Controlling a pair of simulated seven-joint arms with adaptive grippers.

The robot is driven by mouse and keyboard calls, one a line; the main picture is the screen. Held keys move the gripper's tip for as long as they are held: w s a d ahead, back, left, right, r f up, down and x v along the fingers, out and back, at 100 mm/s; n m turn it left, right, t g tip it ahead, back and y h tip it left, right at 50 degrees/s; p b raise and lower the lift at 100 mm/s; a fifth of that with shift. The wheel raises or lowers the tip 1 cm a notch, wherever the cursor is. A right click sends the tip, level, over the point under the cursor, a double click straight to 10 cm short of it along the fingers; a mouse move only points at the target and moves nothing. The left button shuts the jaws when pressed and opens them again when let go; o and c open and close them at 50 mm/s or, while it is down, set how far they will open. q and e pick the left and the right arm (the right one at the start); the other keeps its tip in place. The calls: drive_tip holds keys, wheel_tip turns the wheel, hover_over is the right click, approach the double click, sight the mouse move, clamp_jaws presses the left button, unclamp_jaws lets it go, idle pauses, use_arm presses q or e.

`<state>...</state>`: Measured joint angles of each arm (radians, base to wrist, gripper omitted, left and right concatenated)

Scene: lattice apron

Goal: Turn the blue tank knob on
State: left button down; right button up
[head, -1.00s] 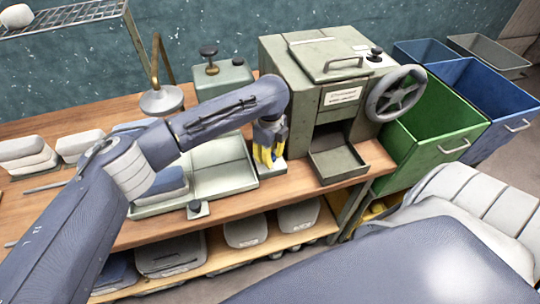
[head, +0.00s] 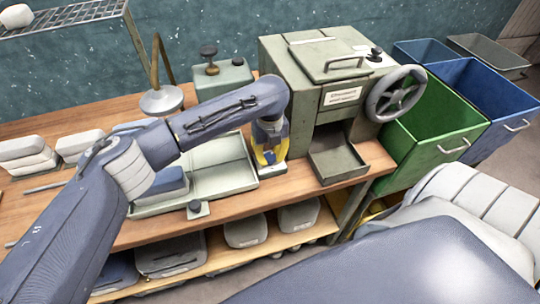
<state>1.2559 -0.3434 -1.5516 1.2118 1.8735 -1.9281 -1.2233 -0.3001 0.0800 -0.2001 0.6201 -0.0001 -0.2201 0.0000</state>
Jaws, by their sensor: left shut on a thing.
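My left gripper (head: 269,160) points down with its yellow fingers over a small pale base (head: 272,171) at the right end of the pale green tray. The fingers are shut on a small blue part between them, which looks like the blue knob (head: 269,156). The fingers and wrist hide much of the knob and base, so I cannot read the knob's setting. My right gripper is not in view.
The grey-green machine (head: 320,75) with its handwheel (head: 396,93) stands just right of the gripper. The pale green tray (head: 222,171) lies to the left. A small tank with a dark knob (head: 222,80) is behind. Green (head: 437,125) and blue (head: 490,95) bins stand at right.

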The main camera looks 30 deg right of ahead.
sight(270, 156)
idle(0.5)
use_arm(q)
drive_tip(key=c, duration=0.9)
unclamp_jaws()
wheel_tip(270, 156, up, 12)
